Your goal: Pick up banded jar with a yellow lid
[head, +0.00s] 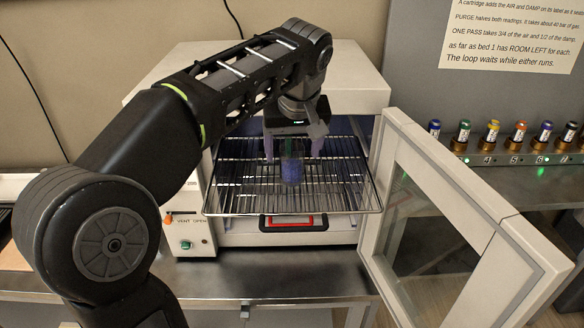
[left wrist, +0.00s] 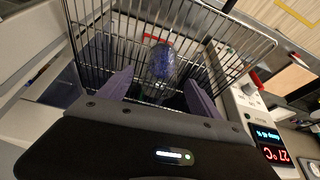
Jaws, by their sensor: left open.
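A clear jar with blue-purple contents (head: 291,168) stands on the wire rack in the open white chamber. It also shows in the left wrist view (left wrist: 162,62), beyond the fingertips. I cannot make out a yellow lid or bands on it. My left gripper (head: 293,149) points down over the rack, open, with a finger to either side of the jar in the head view. In the left wrist view the open fingers (left wrist: 158,88) show no contact with the jar. My right gripper is not in view.
The wire rack (head: 235,200) sticks out of the chamber. The open glazed door (head: 500,240) blocks the right side. A control box (head: 188,240) stands front left. Several small coloured cartridges (head: 491,132) stand in a numbered row at right. The steel bench (head: 290,275) in front is clear.

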